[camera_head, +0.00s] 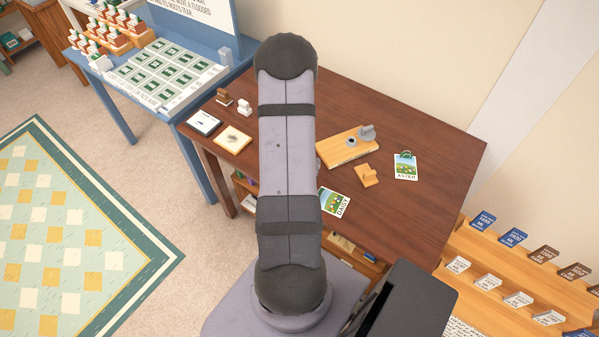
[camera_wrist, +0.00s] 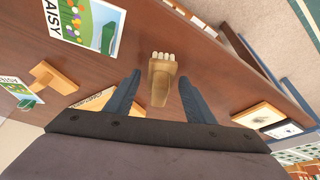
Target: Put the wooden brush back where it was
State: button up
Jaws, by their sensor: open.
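The wooden brush (camera_wrist: 161,82) shows in the wrist view, with a tan wooden body and a row of pale bristle tufts at its far end. It is over the brown table (camera_wrist: 215,58); I cannot tell whether it rests on the top. My gripper (camera_wrist: 160,77) is open, with one dark finger on each side of the brush and a visible gap on both sides. In the head view my arm hides the brush and the gripper. A wooden board with grey fittings (camera_head: 347,148) and a small wooden piece (camera_head: 367,176) lie on the table to the right.
A DAISY card (camera_head: 334,202) lies near the front edge, and a clipped card (camera_head: 405,166) lies further right. Two flat pads (camera_head: 233,138) (camera_head: 204,122) and small brown (camera_head: 223,97) and white (camera_head: 245,106) pieces are at left.

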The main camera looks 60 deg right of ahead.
jog(key=p+v, duration=0.3)
jog(key=v, duration=0.9)
jog(key=shift+r, duration=0.15)
jog(key=shift+w, duration=0.1)
jog(key=w+a+r+n+y, duration=0.1)
jog(key=w+a+r+n, duration=0.15)
jog(key=a, duration=0.25)
jog(key=w+a+r+n+t+y, duration=0.1)
jog(key=w+a, duration=0.2)
jog(key=a, duration=0.2)
jog(key=w+a+r+n+y, duration=0.1)
jog(key=w+a+r+n, duration=0.15)
jog(key=a, duration=0.25)
jog(key=s+a+r+n+g, duration=0.1)
jog(key=s+a+r+n, duration=0.1)
jog(key=a, duration=0.5)
jog(key=s+a+r+n+g+y, duration=0.1)
jog(key=s+a+r+n, duration=0.2)
jog(key=s+a+n, duration=0.2)
jog(key=a, duration=0.3)
jog(key=shift+s+a+r+g, duration=0.15)
jog(key=shift+s+r+g, duration=0.1)
jog(key=shift+g, duration=0.15)
